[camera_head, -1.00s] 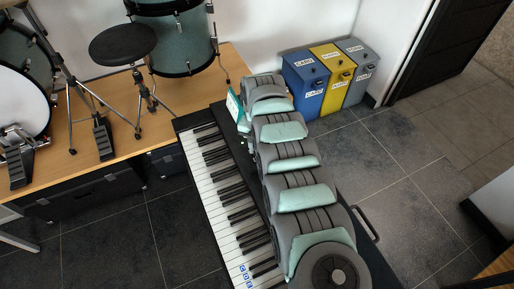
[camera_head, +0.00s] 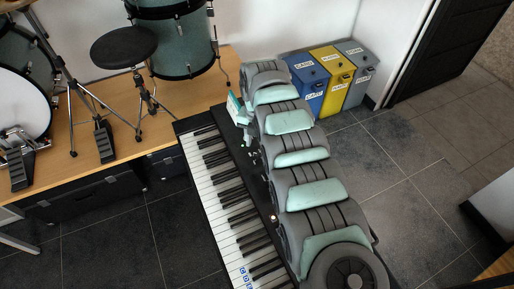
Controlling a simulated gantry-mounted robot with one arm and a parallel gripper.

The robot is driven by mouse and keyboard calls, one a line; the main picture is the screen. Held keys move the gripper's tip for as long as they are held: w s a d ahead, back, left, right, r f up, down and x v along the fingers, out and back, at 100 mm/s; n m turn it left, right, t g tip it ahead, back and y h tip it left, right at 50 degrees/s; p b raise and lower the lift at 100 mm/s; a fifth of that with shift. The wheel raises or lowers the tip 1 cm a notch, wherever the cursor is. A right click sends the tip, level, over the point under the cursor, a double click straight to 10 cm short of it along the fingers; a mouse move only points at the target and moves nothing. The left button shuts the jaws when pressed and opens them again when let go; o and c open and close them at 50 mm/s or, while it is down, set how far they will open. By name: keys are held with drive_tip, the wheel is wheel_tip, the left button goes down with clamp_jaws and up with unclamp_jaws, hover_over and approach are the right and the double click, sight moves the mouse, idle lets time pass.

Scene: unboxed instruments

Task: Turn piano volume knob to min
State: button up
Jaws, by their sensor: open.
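The piano is a long black keyboard with white and black keys (camera_head: 220,200), running from the upper left to the bottom of the view. A small light round knob (camera_head: 273,217) shows on its black panel, beside my arm's lower part. I cannot tell its setting. My gripper (camera_head: 247,139) is small and pale teal and grey, above the panel near the piano's far end. It is open and appears empty, well apart from that knob. My grey and teal arm covers much of the panel's right side.
Blue, yellow and grey bins (camera_head: 332,78) stand against the wall behind my arm. A wooden platform (camera_head: 190,105) with drums, a stool (camera_head: 123,46) and pedals is at the upper left. The tiled floor (camera_head: 420,190) at right is clear.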

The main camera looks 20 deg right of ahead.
sight(257, 154)
wheel_tip(257, 154, up, 6)
drive_tip(key=shift+f, duration=0.2)
idle(0.5)
